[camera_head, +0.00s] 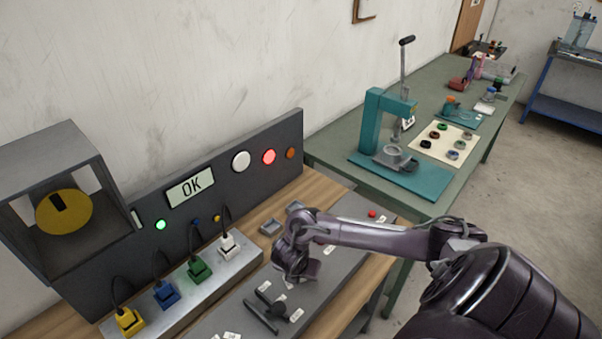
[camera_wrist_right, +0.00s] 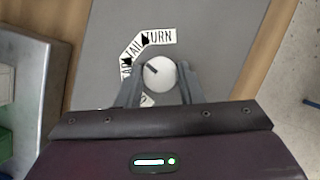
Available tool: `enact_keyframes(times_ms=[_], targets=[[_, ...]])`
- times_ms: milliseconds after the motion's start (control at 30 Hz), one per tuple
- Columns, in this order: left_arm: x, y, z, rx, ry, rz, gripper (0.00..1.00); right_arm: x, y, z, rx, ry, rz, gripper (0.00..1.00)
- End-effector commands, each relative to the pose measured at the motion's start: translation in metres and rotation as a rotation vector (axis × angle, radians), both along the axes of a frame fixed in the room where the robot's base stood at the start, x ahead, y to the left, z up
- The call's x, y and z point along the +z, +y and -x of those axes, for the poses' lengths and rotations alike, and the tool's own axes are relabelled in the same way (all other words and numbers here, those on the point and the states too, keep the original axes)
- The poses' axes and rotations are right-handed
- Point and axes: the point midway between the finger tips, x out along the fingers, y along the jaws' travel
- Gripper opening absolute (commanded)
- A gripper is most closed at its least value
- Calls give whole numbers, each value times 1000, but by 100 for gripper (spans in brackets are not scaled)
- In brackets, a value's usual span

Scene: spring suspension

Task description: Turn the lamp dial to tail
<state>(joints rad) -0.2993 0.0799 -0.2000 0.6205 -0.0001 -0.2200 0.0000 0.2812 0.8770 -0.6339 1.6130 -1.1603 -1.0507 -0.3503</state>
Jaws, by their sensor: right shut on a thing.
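The lamp dial (camera_wrist_right: 160,76) is a round pale knob on a grey panel, seen in the right wrist view. Its short dark pointer mark points up and left, toward the TAIL label (camera_wrist_right: 133,48). The TURN label (camera_wrist_right: 161,37) is above the dial, and further labels, partly hidden or hard to read, lie at its left and below. My right gripper (camera_wrist_right: 159,87) has one finger on each side of the dial and is shut on it. In the head view my right gripper (camera_head: 294,272) is low over the panel and hides the dial. My left gripper is not in view.
Yellow, blue, green and white plugs (camera_head: 197,270) line a metal strip at left. A teal press (camera_head: 378,125) stands at right.

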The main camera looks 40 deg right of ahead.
Motion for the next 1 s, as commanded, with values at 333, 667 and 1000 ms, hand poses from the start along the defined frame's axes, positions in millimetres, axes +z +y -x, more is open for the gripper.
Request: enact_keyframes(times_ms=[333, 667, 1000], targets=[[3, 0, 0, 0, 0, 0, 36, 0, 0, -1, -23, -1, -2, 11], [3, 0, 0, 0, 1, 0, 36, 0, 0, -1, -22, -1, -1, 52], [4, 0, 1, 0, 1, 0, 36, 1, 1, 0, -20, 0, -1, 55]])
